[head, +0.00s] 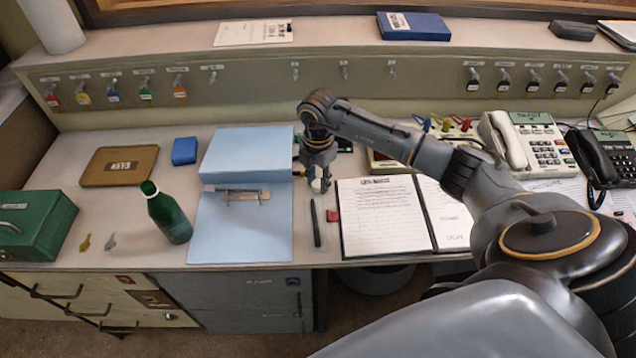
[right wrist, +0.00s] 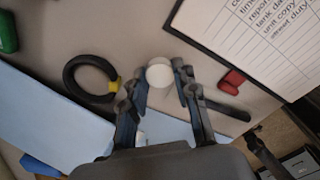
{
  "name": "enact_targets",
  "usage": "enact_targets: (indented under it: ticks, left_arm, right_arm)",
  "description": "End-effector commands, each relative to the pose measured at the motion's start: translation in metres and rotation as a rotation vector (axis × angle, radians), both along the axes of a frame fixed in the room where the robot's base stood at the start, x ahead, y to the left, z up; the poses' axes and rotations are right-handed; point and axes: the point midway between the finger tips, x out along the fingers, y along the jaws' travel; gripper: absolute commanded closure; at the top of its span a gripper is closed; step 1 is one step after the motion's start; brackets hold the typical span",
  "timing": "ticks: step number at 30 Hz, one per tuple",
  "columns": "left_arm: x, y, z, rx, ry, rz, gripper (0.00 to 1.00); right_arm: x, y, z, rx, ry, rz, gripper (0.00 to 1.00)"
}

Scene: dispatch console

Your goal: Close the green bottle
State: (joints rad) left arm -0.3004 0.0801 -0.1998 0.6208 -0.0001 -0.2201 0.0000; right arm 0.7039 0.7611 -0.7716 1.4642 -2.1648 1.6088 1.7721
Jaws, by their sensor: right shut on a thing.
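The green bottle (head: 170,217) stands upright on the left part of the desk in the head view, beside the blue folder. My right gripper (head: 319,180) is low over the desk between the blue folder and the open logbook, well to the right of the bottle. In the right wrist view its fingers (right wrist: 159,88) are shut on a small round white cap (right wrist: 159,72). The fingers hide part of the cap in the head view. My left gripper is not in view.
The blue folder (head: 215,235) with a metal clip lies between gripper and bottle. A green cash box (head: 35,228), two keys and a brown tray (head: 100,179) are near the bottle. The logbook (head: 380,225), a black pen (head: 315,225) and a red piece (head: 333,215) lie by the gripper.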

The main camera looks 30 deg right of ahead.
Motion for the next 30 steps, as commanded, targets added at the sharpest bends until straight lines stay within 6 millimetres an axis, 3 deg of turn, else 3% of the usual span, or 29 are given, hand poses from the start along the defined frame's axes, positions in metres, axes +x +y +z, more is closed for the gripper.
enact_targets:
  ticks: [7, 12, 21, 24, 30]
  left_arm:
    - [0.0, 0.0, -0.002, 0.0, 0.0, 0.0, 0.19]
    - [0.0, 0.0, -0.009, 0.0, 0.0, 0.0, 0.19]
    - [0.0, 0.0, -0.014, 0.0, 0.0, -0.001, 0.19]
    - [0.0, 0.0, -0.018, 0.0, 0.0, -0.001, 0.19]
    - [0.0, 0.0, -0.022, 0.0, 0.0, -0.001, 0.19]
  right_arm:
    - [0.001, 0.0, 0.007, 0.0, -0.002, 0.0, 0.8]
    - [0.001, -0.001, 0.03, -0.001, -0.005, -0.001, 0.8]
    - [-0.01, 0.055, 0.095, 0.002, -0.008, 0.007, 0.8]
    - [-0.016, 0.082, 0.104, 0.002, -0.004, 0.008, 0.8]
    - [-0.024, 0.118, 0.121, 0.001, -0.002, 0.005, 0.8]
